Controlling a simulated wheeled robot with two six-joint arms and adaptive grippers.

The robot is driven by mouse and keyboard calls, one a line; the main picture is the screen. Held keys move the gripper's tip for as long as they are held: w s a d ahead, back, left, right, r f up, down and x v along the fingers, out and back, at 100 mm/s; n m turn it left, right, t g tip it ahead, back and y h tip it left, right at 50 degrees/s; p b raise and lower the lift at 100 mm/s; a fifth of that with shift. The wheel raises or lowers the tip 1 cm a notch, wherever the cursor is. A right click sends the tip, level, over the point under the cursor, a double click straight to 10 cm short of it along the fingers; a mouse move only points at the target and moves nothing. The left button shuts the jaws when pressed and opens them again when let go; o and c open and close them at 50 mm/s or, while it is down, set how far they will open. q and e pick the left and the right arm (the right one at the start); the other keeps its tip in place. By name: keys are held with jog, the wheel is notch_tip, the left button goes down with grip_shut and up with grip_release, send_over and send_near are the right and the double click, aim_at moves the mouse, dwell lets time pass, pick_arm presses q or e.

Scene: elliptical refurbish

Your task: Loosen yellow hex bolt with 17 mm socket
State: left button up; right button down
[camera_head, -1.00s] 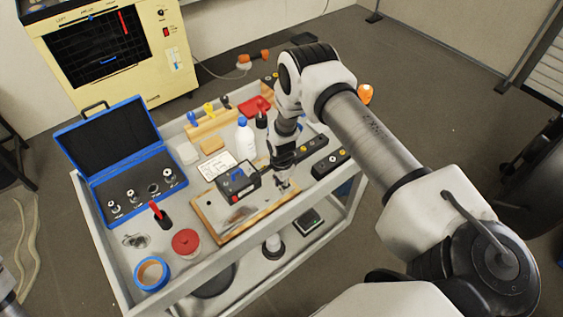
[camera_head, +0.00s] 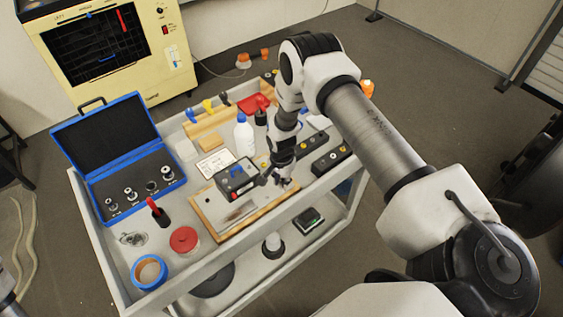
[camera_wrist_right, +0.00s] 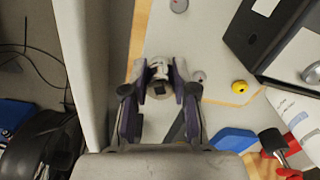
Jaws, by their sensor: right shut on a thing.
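My right gripper (camera_head: 286,184) is over the right end of the wood-edged board (camera_head: 213,224) on the cart. In the right wrist view its fingers (camera_wrist_right: 160,82) are shut on a small metal socket (camera_wrist_right: 159,70) with a dark square hole facing the camera. The yellow hex bolt (camera_wrist_right: 240,87) sits on the pale plate (camera_wrist_right: 212,48), to the right of the held socket and apart from it. I cannot pick out the bolt in the head view. The blue case (camera_head: 135,196) stands open at the left with several sockets in it. My left gripper is not in view.
A black box-shaped device (camera_head: 236,179) stands on the board beside my right gripper. A blue tape roll (camera_head: 149,272), red-lidded jar (camera_head: 184,240) and white bottle (camera_head: 244,137) stand around it. Black blocks (camera_head: 331,160) lie to the right. The cart's front edge is close by.

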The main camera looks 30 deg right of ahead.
jog(key=shift+r+p, duration=1.25)
jog(key=shift+r, duration=3.2)
